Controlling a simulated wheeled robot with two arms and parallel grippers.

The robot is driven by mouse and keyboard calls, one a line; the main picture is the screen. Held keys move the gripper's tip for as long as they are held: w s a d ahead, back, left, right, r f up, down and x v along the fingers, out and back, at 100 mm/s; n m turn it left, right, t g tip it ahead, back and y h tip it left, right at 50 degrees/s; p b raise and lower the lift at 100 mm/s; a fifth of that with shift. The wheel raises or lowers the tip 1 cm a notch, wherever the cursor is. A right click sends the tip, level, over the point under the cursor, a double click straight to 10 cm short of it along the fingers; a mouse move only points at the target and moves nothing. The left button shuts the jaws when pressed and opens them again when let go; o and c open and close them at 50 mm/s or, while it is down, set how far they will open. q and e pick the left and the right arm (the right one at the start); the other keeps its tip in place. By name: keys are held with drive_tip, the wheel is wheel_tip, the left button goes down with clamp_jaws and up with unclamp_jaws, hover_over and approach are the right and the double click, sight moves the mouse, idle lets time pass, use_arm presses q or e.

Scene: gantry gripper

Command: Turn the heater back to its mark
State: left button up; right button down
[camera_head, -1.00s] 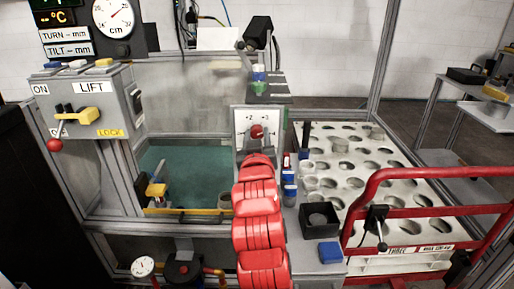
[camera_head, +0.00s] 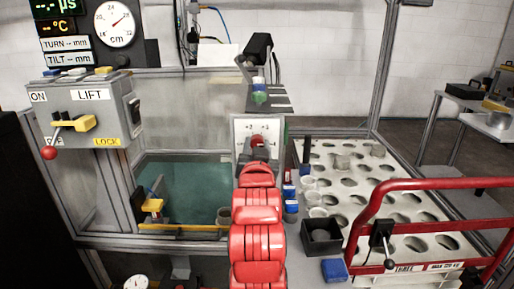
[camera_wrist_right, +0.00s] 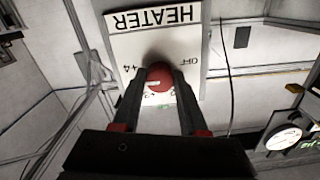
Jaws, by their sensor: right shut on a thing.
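The heater panel is a white plate (camera_head: 242,127) behind the tank's right front corner in the head view. Its round red knob (camera_head: 257,141) shows just above my red right arm. In the right wrist view the plate (camera_wrist_right: 150,45) appears upside down, with HEATER, OFF and a "+4" label readable. My right gripper (camera_wrist_right: 160,82) has its two dark fingers on either side of the red knob (camera_wrist_right: 159,78), shut on it. The knob's pointer and any mark it lines up with are hidden or too small to tell. My left gripper is not in view.
The LIFT box (camera_head: 90,113) with its red-ball lever stands at left. A white rack with round holes (camera_head: 375,200) and a red rail (camera_head: 420,184) are at right. Small vials (camera_head: 290,195), a black box (camera_head: 321,236) and a blue block (camera_head: 334,270) lie beside my arm.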

drive_tip(key=shift+c, duration=2.2)
unclamp_jaws()
drive_tip(key=s+b, duration=0.9)
drive_tip(key=s, duration=0.8)
drive_tip(key=shift+s+b, duration=0.2)
drive_tip(key=shift+b, duration=0.2)
